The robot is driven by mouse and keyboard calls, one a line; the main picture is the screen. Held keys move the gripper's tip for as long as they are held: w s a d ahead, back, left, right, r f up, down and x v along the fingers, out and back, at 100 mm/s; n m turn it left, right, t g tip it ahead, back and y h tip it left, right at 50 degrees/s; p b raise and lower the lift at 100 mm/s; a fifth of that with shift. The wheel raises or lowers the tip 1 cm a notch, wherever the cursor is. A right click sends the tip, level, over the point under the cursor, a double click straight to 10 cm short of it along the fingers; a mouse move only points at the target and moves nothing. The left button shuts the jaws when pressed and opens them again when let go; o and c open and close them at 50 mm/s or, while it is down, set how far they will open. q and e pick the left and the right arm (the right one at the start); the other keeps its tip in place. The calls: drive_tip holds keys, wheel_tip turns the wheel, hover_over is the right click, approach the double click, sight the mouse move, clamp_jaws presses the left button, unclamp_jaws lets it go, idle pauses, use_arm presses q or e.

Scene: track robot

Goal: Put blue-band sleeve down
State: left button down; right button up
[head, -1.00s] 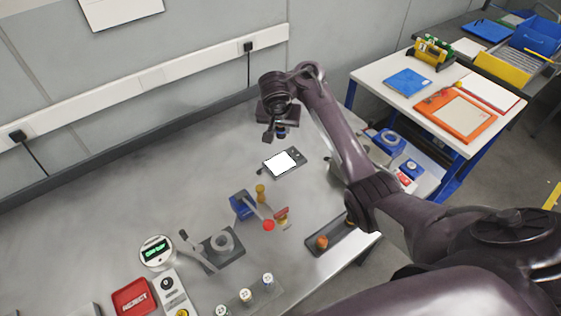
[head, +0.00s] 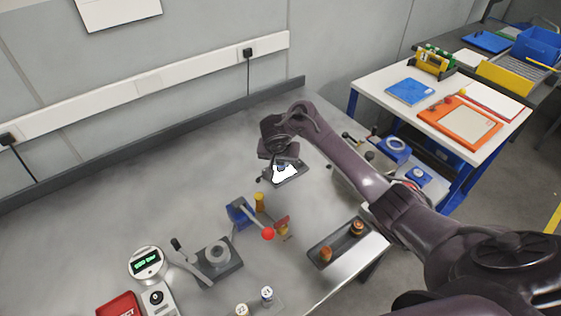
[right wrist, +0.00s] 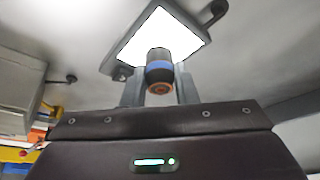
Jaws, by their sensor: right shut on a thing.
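The blue-band sleeve (right wrist: 159,68) is dark with a blue ring and a copper-coloured end. It sits between the two fingers of my right gripper (right wrist: 158,85), which is shut on it. In the head view my right gripper (head: 279,163) is over the lit white panel (head: 284,174), and the sleeve there is small and mostly hidden. In the right wrist view the bright panel (right wrist: 150,38) lies just beyond the sleeve. I cannot tell whether the sleeve touches the panel. My left gripper is not in view.
A blue lever press (head: 240,211) with a red knob stands in front of the panel. A dark tray (head: 328,251) with copper-coloured parts lies at the bench's right edge. A round green-lit display (head: 146,263) stands at left. The bench behind left is clear.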

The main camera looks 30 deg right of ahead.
drive_tip(key=shift+f, duration=0.2)
drive_tip(key=o, duration=1)
drive_tip(key=shift+o, duration=0.2)
drive_tip(key=shift+r, duration=0.1)
drive_tip(key=shift+r, duration=0.35)
drive_tip(key=p+v, duration=0.7)
drive_tip(key=v, duration=0.4)
drive_tip(key=shift+s+a+r+p, duration=0.15)
drive_tip(key=shift+a+r+p, duration=0.1)
drive_tip(key=shift+p, duration=0.1)
